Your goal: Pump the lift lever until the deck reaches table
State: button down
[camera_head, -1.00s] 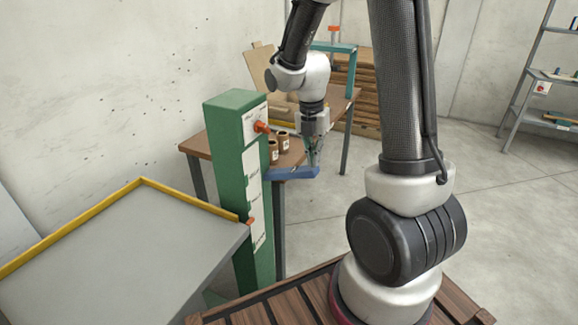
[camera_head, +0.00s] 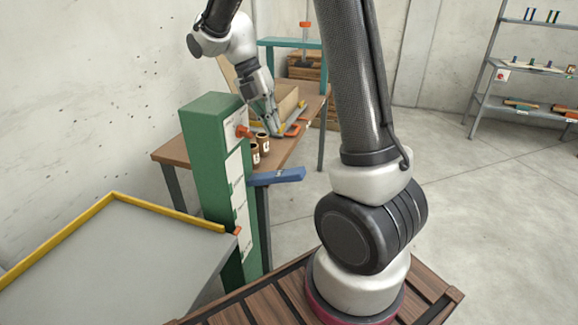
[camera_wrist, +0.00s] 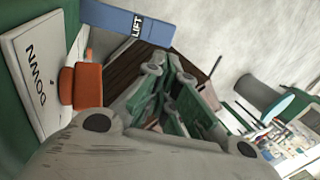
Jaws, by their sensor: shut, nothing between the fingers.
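The lift lever (camera_head: 277,176) is a blue bar reaching right from the green column (camera_head: 215,150), its free end tilted slightly up. Its LIFT label shows in the wrist view (camera_wrist: 120,18). The grey deck (camera_head: 110,255) with yellow edging is at lower left, clearly lower than the brown table (camera_head: 180,152) behind the column. My gripper (camera_head: 276,132) is shut and empty, above and behind the lever and apart from it, over the table in the head view. Its fingers also show in the wrist view (camera_wrist: 170,90).
An orange knob (camera_head: 243,131) beside a DOWN label (camera_wrist: 38,80) sits high on the column. Small brown cylinders (camera_head: 260,145) and an orange clamp (camera_head: 293,130) are on the table. A shelf rack (camera_head: 520,75) stands at far right. Floor right of the lever is clear.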

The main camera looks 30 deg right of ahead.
aim_at(293, 174)
jog(key=x, duration=1.3)
jog(key=shift+s+f, duration=0.1)
jog(key=shift+f, duration=0.15)
jog(key=shift+f, duration=0.1)
